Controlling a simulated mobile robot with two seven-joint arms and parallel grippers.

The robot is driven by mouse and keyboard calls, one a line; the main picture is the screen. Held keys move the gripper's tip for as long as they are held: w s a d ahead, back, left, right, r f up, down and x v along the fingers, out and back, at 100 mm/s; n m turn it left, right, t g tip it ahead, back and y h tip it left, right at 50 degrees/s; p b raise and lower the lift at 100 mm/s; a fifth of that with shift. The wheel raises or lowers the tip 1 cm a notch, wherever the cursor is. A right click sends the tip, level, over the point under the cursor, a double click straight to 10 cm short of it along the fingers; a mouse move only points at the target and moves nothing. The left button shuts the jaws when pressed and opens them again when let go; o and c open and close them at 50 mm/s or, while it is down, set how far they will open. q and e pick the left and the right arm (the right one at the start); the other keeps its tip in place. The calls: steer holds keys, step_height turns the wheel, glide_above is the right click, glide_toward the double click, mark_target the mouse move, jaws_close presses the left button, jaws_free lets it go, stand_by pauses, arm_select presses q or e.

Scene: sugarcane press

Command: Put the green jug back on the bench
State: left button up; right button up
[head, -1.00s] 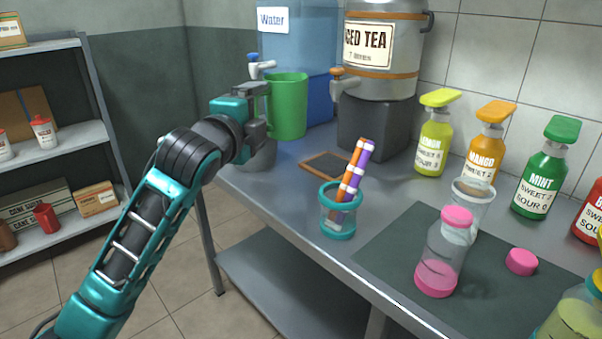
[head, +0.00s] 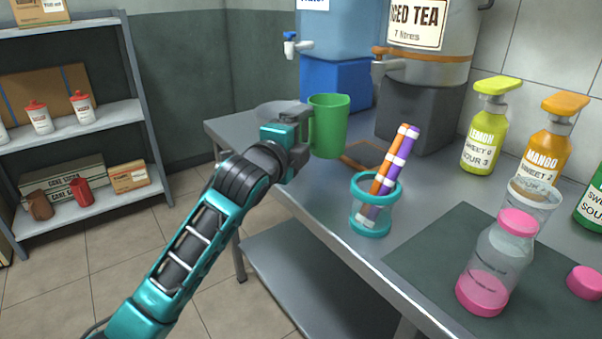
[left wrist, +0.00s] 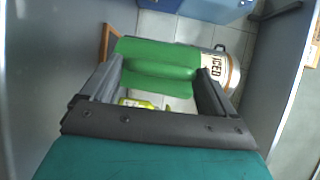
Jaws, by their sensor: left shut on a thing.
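The green jug (head: 329,127) is upright at the far left part of the grey bench (head: 262,252), in front of the blue water dispenser. My left gripper (head: 300,128) is shut on the jug from its left side. In the left wrist view the green jug (left wrist: 158,65) lies between the two fingers of my left gripper (left wrist: 158,85). Whether the jug's base touches the bench top is hard to tell. My right gripper is not in view.
A teal-rimmed cup (head: 371,215) with straws stands right of the jug. Behind are the blue water dispenser (head: 340,50) and iced tea urn (head: 430,60). A pink-lidded bottle (head: 497,262) stands on a dark mat (head: 425,250).

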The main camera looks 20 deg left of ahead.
arm_select(q)
step_height(320, 180, down, 6)
steer(key=shift+r+b, duration=0.15)
steer(key=shift+b, duration=0.75)
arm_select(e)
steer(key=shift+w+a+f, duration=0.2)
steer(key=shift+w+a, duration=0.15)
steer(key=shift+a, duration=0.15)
arm_select(q)
steer(key=shift+f, duration=0.3)
steer(key=o, duration=1.4)
